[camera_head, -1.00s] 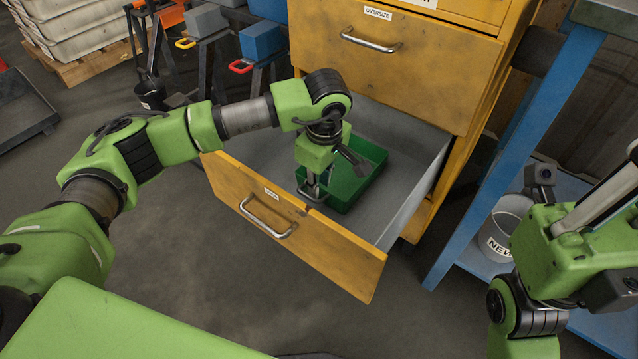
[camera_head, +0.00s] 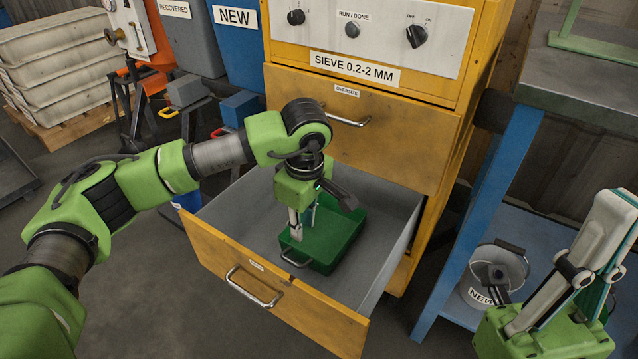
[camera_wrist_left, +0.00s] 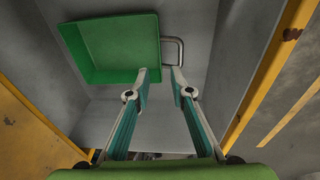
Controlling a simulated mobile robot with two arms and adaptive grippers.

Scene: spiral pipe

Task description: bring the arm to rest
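My left gripper (camera_head: 302,232) hangs down over the pulled-out lower drawer (camera_head: 250,277), above the handle side of a green tray (camera_head: 341,240). In the left wrist view its two fingers (camera_wrist_left: 160,73) are apart with nothing between them. The tray (camera_wrist_left: 110,48) looks empty there, and its metal handle (camera_wrist_left: 174,50) lies just beyond the fingertips, not gripped. My right gripper (camera_head: 570,275) is at the lower right of the head view, in front of the blue bench; its finger gap cannot be made out.
A yellow sieve cabinet (camera_head: 390,125) with a shut upper drawer stands behind. A blue bench frame (camera_head: 480,215) with a bucket marked NEW (camera_head: 497,270) on its shelf is at right. Blue and grey bins (camera_head: 238,50) stand at the back left.

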